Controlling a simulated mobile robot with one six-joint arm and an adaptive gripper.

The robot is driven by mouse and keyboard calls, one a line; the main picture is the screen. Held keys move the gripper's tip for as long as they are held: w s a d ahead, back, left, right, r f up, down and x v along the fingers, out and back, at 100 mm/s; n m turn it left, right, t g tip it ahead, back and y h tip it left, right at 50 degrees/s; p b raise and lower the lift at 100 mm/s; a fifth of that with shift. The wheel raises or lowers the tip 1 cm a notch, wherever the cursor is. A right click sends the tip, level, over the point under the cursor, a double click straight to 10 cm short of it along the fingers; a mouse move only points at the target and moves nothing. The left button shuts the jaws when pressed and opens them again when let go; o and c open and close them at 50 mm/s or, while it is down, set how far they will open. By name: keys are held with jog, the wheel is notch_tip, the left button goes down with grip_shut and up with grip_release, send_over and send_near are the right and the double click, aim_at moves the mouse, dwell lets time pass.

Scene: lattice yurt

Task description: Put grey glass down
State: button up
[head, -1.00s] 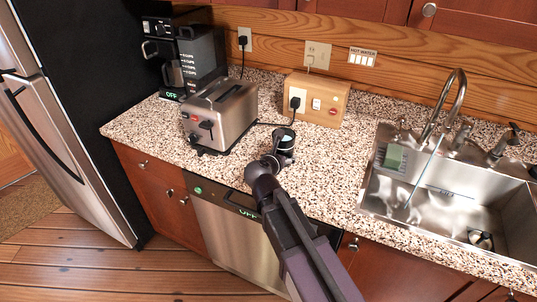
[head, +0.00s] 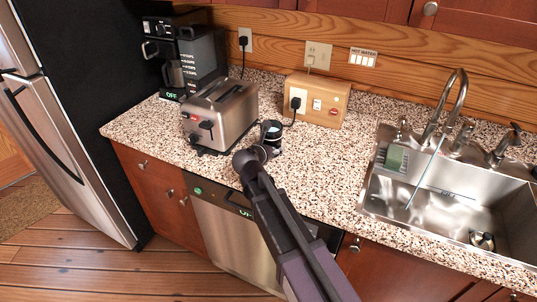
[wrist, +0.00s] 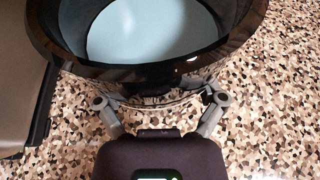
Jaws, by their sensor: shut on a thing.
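The grey glass (head: 271,130) is dark and round, with a pale blue inside. It is upright over the counter, just right of the toaster. In the wrist view the glass (wrist: 150,62) fills the upper middle, its wide rim facing the camera. My gripper (head: 266,149) is shut on its near side, and in the wrist view the gripper's fingers (wrist: 160,95) lie along both sides of its lower wall. The glass's base is hidden, so I cannot tell whether it touches the counter.
The speckled counter (head: 325,180) is clear between the glass and the sink (head: 450,212). The steel toaster (head: 222,112) stands close on the left. A wooden outlet box (head: 330,85) with a plugged cord is behind, and a coffee maker (head: 200,58) stands further left.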

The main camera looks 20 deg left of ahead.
jog(key=shift+d+f+b, duration=0.1)
jog(key=shift+f+b, duration=1.3)
jog(key=shift+f, duration=0.3)
jog(key=shift+f, duration=0.15)
jog(key=o, duration=1)
jog(key=shift+c, duration=0.2)
jog(key=shift+r, duration=0.2)
jog(key=shift+s+r, duration=0.1)
jog(key=shift+s, duration=0.1)
jog(key=p+v, duration=0.4)
jog(key=v, duration=0.5)
jog(key=shift+s+r, duration=0.25)
jog(key=shift+s, duration=0.1)
jog(key=shift+p+v, duration=0.3)
jog(key=shift+v, duration=0.6)
jog(key=shift+f, duration=0.1)
